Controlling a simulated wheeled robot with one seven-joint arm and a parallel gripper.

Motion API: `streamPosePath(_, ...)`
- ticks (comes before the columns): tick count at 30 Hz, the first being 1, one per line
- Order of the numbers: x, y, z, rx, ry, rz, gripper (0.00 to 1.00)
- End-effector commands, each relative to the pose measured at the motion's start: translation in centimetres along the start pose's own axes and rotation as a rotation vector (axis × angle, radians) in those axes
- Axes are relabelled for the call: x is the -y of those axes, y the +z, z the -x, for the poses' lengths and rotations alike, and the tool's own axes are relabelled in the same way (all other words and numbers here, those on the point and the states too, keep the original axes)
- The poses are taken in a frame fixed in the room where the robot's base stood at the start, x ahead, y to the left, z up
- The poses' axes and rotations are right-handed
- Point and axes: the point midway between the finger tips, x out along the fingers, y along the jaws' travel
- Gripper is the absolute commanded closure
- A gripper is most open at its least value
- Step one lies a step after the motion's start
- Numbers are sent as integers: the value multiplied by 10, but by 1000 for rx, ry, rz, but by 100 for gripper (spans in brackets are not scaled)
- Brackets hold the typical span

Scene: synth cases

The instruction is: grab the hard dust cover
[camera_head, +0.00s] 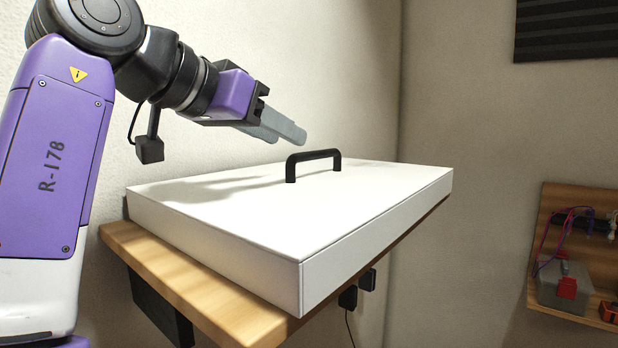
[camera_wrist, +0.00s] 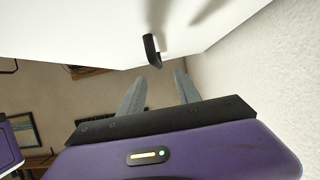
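The hard dust cover (camera_head: 250,215) is a broad, flat white box with a black bar handle (camera_head: 313,155) upright on its top. It lies on a wooden shelf. In the wrist view the cover (camera_wrist: 90,22) fills the top, and the handle (camera_wrist: 151,50) shows end-on just beyond the fingers. My gripper (camera_head: 289,137) is above the cover, up and left of the handle in the head view, and looks apart from it. In the wrist view my gripper (camera_wrist: 160,75) has its two grey fingers spread with nothing between them. What lies under the cover is hidden.
The wooden shelf (camera_head: 240,312) sticks out below the cover's front left edge. Walls stand close behind and beside it. Black plugs with a cable (camera_head: 348,298) hang below the shelf. A wooden rack (camera_head: 540,235) at the far right holds a grey case (camera_head: 562,290).

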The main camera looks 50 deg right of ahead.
Motion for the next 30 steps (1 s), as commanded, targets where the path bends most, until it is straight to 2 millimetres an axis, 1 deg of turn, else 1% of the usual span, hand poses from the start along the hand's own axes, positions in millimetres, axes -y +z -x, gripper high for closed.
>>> streamPosePath(3,-1,-1,-13,1,2,-1,60)
streamPosePath(8,-2,-1,-28,2,1,-1,60)
streamPosePath(16,-5,1,-65,2,2,-1,60)
streamPosePath(20,-4,2,-72,0,0,0,60)
streamPosePath(26,-4,3,-73,0,0,0,60)
streamPosePath(29,-4,3,-73,0,0,0,78)
streamPosePath(30,-4,3,-73,0,0,0,86)
